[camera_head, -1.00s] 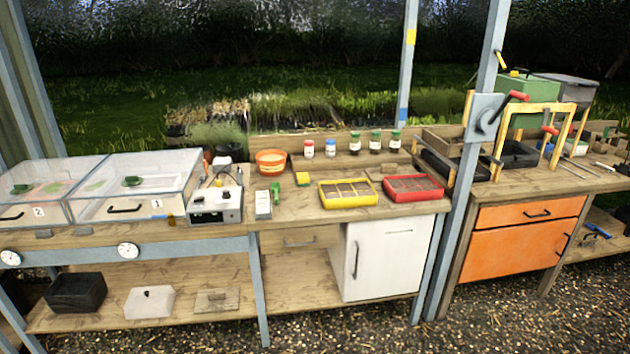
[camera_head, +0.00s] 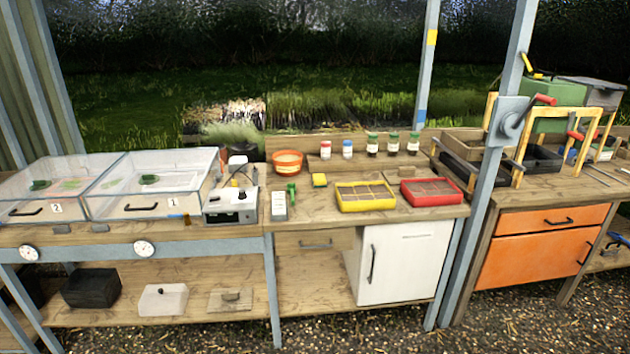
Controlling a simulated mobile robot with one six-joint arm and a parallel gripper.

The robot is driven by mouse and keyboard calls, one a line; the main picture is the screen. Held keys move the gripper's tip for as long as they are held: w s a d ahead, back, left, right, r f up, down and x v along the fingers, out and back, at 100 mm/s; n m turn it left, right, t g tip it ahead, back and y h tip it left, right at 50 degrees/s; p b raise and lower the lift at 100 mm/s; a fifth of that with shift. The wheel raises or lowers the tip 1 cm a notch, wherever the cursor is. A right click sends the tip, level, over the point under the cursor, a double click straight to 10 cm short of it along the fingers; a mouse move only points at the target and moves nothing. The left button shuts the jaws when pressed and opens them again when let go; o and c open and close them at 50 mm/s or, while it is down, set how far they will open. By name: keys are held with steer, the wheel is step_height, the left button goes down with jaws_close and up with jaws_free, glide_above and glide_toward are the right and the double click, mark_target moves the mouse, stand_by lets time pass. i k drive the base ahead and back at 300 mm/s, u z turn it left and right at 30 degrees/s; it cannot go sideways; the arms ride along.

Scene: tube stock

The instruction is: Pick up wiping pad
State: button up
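A small yellow block (camera_head: 319,180), which looks like the wiping pad, lies on the wooden bench top. It sits behind and left of the yellow divided tray (camera_head: 344,208) and right of the green-handled tool (camera_head: 291,192). Nothing covers it. It is small in the picture, so its texture cannot be told. My gripper is not in view.
An orange bowl (camera_head: 288,158) and several capped jars (camera_head: 372,144) stand behind. A red tray (camera_head: 431,199) is to the right, and a grey-white device (camera_head: 231,206) to the left. A blue-grey post (camera_head: 490,170) rises at the bench's right end. Gravel ground lies in front.

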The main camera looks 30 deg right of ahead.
mark_target(318, 180)
steer(key=i, duration=0.9)
